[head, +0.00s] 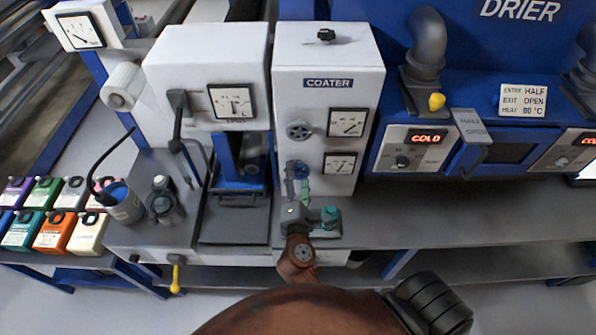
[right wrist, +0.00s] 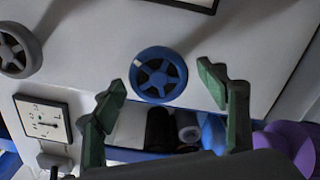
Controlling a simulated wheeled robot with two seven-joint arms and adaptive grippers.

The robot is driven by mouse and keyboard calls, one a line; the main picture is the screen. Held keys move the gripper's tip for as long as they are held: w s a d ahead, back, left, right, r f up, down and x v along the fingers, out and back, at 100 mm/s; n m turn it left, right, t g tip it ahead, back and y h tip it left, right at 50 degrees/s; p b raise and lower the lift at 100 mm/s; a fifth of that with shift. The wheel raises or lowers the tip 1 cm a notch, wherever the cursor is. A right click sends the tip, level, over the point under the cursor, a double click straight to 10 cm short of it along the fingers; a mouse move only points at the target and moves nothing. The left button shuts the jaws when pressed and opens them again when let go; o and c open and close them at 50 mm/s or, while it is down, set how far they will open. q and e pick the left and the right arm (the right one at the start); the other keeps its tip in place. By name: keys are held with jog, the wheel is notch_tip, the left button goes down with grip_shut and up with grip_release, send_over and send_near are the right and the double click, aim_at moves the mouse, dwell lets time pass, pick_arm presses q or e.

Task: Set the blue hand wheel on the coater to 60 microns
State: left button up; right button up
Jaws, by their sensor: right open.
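The coater (head: 325,57) is a white cabinet with a grey hand wheel (head: 299,130) beside an upper dial (head: 347,122). Lower down is a second dial (head: 340,163). The lower dial's reading is too small to make out. My left gripper is not in view.
A second white cabinet (head: 207,65) with a dial stands left of the coater. A teal item (head: 329,217) sits on the bench by my right wrist. The drier (head: 510,60) and its controls stand to the right. The grey bench top (head: 440,215) on the right is clear.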

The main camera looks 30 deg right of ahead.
jog(key=v, duration=1)
jog(key=shift+d, duration=0.1)
